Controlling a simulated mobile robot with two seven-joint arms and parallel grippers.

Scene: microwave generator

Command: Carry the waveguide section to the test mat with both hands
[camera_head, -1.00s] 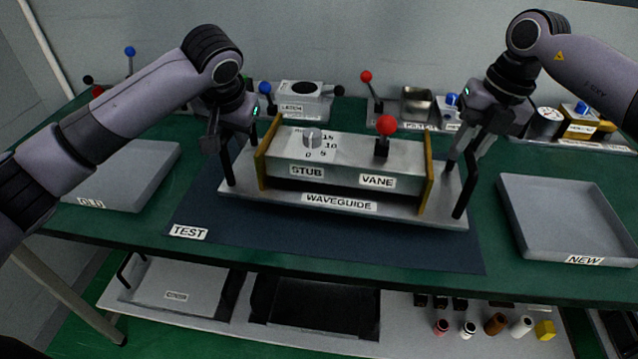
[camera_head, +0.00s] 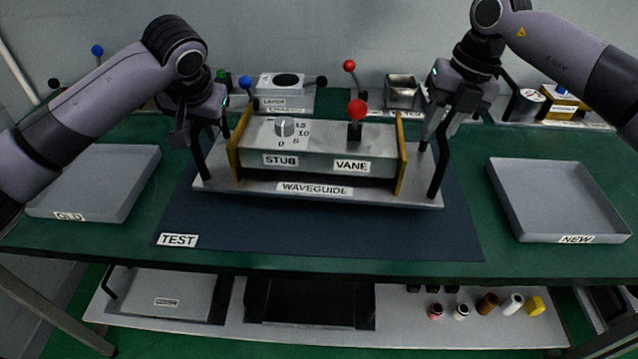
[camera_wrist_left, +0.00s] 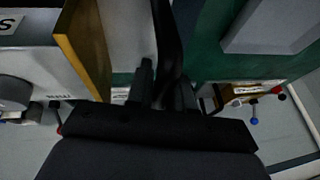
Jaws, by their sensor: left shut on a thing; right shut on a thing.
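The waveguide section (camera_head: 318,161) is a grey box with brass end flanges on a flat base plate, with a STUB dial and a red-knobbed VANE lever on top. A black handle stands at each end of the plate. My left gripper (camera_head: 190,140) is shut on the left handle; in the left wrist view the fingers (camera_wrist_left: 163,90) close around the dark handle bar. My right gripper (camera_head: 450,115) is shut on the right handle. The section is over the rear part of the dark blue test mat (camera_head: 320,230); whether its plate touches the mat is unclear.
A grey OLD tray (camera_head: 95,190) lies to the left and a grey NEW tray (camera_head: 560,200) to the right. Devices with levers, including a LATCH box (camera_head: 285,95), stand along the back. The front strip of the mat is clear. A lower shelf (camera_head: 400,335) holds small parts.

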